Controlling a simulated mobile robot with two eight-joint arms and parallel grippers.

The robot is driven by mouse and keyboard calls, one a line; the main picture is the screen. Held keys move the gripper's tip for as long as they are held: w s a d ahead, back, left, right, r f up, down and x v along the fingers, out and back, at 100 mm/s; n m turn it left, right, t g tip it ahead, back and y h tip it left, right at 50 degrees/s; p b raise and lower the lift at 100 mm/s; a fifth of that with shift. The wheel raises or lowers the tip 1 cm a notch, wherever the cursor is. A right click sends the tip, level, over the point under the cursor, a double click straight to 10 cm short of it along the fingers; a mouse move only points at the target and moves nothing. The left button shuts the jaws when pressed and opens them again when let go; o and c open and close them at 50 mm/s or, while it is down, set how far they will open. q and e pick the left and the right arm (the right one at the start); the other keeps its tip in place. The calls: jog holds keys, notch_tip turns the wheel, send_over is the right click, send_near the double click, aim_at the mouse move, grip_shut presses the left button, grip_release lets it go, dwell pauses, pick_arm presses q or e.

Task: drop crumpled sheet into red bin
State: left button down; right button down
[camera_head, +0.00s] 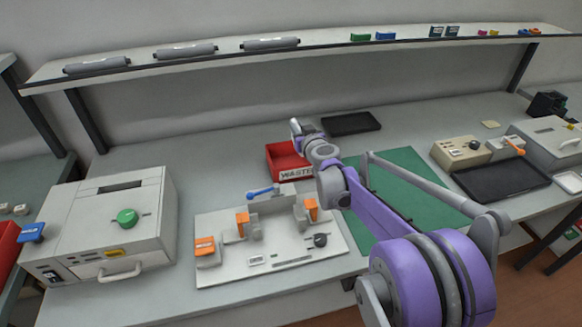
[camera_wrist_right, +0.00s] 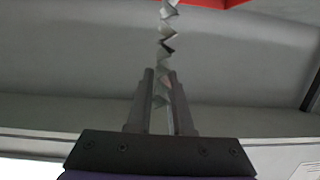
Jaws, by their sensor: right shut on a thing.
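The red bin (camera_head: 283,166), labelled WASTE, stands on the bench behind the grey fixture. My right arm reaches in from the lower right. Its gripper end (camera_head: 297,127) is at the bin's back right in the picture, partly hidden by my wrist. In the right wrist view my right gripper (camera_wrist_right: 163,88) is shut on the crumpled sheet (camera_wrist_right: 167,42), a grey-white zigzag strip sticking out past the fingertips. A red edge, likely the bin (camera_wrist_right: 205,3), shows at the top of that view. I cannot make out the sheet in the head view. My left gripper is not in view.
A grey fixture (camera_head: 215,271) with orange clamps stands in front of the bin. A green mat (camera_head: 410,180) lies to the right, a black tray (camera_head: 350,123) behind. A white machine (camera_head: 90,225) stands at left. A long shelf (camera_head: 220,55) spans the back.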

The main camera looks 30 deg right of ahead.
jog(key=c, duration=0.7)
grip_release()
jog(key=shift+c, duration=0.2)
jog(key=p+v, duration=0.1)
jog(key=v, duration=0.9)
jog(key=shift+s+r, duration=0.2)
jog(key=shift+s, duration=0.15)
jog(key=shift+a, duration=0.1)
